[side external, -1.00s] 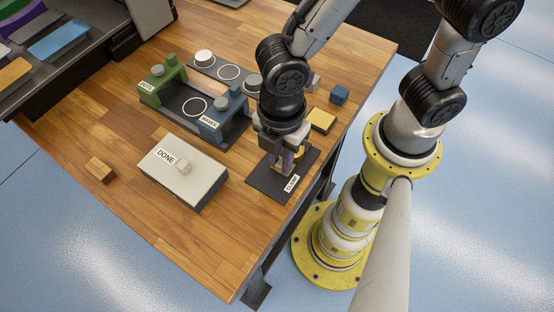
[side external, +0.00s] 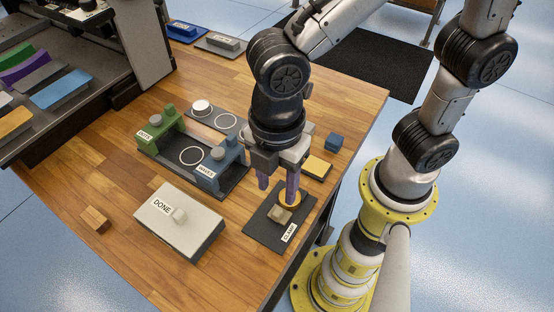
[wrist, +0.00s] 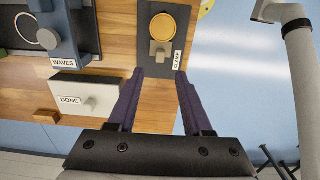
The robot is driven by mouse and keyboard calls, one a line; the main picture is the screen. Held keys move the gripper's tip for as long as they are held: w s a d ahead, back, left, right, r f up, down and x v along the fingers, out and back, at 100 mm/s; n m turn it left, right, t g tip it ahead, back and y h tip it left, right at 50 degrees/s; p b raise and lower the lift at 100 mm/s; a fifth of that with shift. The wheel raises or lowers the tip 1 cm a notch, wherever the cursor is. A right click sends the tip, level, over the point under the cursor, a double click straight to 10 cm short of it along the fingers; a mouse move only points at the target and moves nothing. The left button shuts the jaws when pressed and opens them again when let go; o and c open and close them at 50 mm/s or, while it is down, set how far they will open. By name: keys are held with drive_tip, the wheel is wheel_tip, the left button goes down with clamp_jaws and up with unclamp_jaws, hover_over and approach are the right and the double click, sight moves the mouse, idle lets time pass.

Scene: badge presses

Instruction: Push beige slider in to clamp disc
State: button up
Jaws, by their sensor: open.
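The dark clamp plate (side external: 262,233), labelled CLAMP, lies at the table's near right edge. An orange-yellow disc (side external: 291,196) sits on it, partly behind a finger in the side view; the wrist view shows it whole (wrist: 164,27). The beige slider (side external: 279,215) is on the plate on the label side of the disc, and also shows in the wrist view (wrist: 160,49). It is close to the disc; I cannot tell whether they touch. My gripper (side external: 277,196) is open and empty, its purple fingers apart above the plate. In the wrist view the fingertips (wrist: 160,73) point towards the slider.
A grey DONE box (side external: 178,222) with a knob stands left of the plate. The green (side external: 160,131) and blue (side external: 223,170) blocks of a press stand behind it. A yellow pad (side external: 317,167) and a blue cube (side external: 333,142) lie behind the plate. A wooden block (side external: 96,220) is far left.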

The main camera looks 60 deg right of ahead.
wheel_tip(320, 180, up, 6)
idle(0.5)
wheel_tip(320, 180, up, 7)
idle(0.9)
drive_tip(key=w+d+r+m+t, duration=0.2)
drive_tip(key=d+m, duration=0.3)
drive_tip(key=d, duration=0.7)
drive_tip(key=s+d+f+m+t, duration=0.3)
drive_tip(key=d+f+m, duration=0.4)
drive_tip(key=m, duration=0.6)
drive_tip(key=shift+s+d+t, duration=0.3)
drive_tip(key=shift+d, duration=0.9)
